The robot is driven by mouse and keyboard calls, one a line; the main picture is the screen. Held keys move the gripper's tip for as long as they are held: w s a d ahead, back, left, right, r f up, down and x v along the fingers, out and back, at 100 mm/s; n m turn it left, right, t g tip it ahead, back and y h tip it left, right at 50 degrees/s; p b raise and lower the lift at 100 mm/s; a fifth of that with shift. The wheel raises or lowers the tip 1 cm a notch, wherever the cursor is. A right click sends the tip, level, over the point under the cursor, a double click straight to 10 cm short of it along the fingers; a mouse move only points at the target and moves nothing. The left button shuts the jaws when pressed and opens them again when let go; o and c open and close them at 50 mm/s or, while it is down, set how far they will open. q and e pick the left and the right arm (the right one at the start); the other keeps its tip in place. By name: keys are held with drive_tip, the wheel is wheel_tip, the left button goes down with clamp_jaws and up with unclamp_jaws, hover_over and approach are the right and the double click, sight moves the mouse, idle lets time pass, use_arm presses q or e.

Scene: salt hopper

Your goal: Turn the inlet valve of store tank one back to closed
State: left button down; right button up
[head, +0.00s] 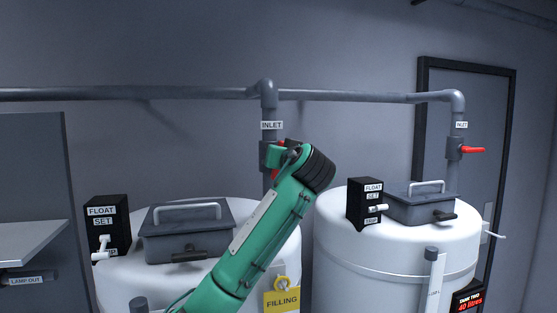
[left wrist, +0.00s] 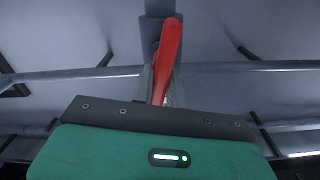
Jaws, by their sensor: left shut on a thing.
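The inlet valve of store tank one sits on the grey down pipe (head: 268,150) under an INLET label, above the left white tank (head: 210,285). Only a little of its red handle (head: 274,174) shows in the head view; my green wrist hides the rest. In the left wrist view the red handle (left wrist: 168,55) rises from my gripper, roughly in line with the pipe. My left gripper (left wrist: 160,115) is shut on this handle. Its fingertips are largely hidden in both views. My right gripper is not in view.
The right tank (head: 385,265), marked TANK TWO, has its own red inlet handle (head: 473,150) pointing right, across its pipe. Grey lidded boxes (head: 187,235) and black float-set boxes (head: 107,222) stand on the tank tops. A yellow FILLING tag (head: 282,301) hangs on the left tank.

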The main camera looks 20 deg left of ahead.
use_arm(q)
drive_tip(key=m, duration=0.2)
drive_tip(key=m+b, duration=0.1)
drive_tip(key=shift+w+d+f+m+b, duration=0.2)
drive_tip(key=shift+m+b, duration=0.1)
drive_tip(key=shift+m, duration=0.1)
drive_tip(key=m+b, duration=0.1)
drive_tip(key=m, duration=0.2)
drive_tip(key=shift+d+m, duration=0.15)
drive_tip(key=shift+m, duration=0.15)
drive_tip(key=m, duration=0.4)
drive_tip(key=m+b, duration=0.1)
drive_tip(key=m, duration=0.2)
drive_tip(key=shift+w+d+f, duration=0.1)
drive_tip(key=shift+d+f, duration=0.05)
drive_tip(key=shift+f, duration=0.25)
drive_tip(key=shift+m, duration=0.3)
drive_tip(key=c, duration=1.4)
unclamp_jaws()
drive_tip(key=shift+w+f, duration=0.1)
